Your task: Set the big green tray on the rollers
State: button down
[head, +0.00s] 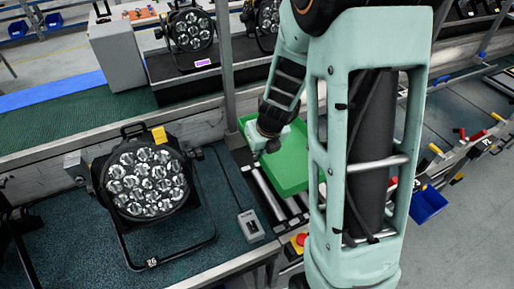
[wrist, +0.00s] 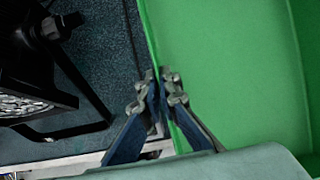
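The big green tray (head: 288,168) is over the far part of the rollers (head: 266,192), partly hidden by my arm. I cannot tell whether it rests on them or hangs just above. In the wrist view the tray (wrist: 235,70) fills the right half, its left wall running between my fingers. My gripper (wrist: 163,84) is shut on that wall, one finger on each side. In the head view my gripper (head: 271,143) is at the tray's left edge, its fingertips hard to make out.
A black par can (head: 145,180) stands on the dark bench left of the rollers. A small grey box (head: 251,226) and a red button on yellow (head: 298,241) are near the rollers' front. A blue bin (head: 428,204) hangs at right. More par cans (head: 192,30) stand behind.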

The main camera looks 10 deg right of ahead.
notch_tip(320, 180, down, 19)
jog(key=b, duration=1.8)
jog(key=c, duration=2.1)
grip_release()
jog(key=shift+s+f, duration=0.1)
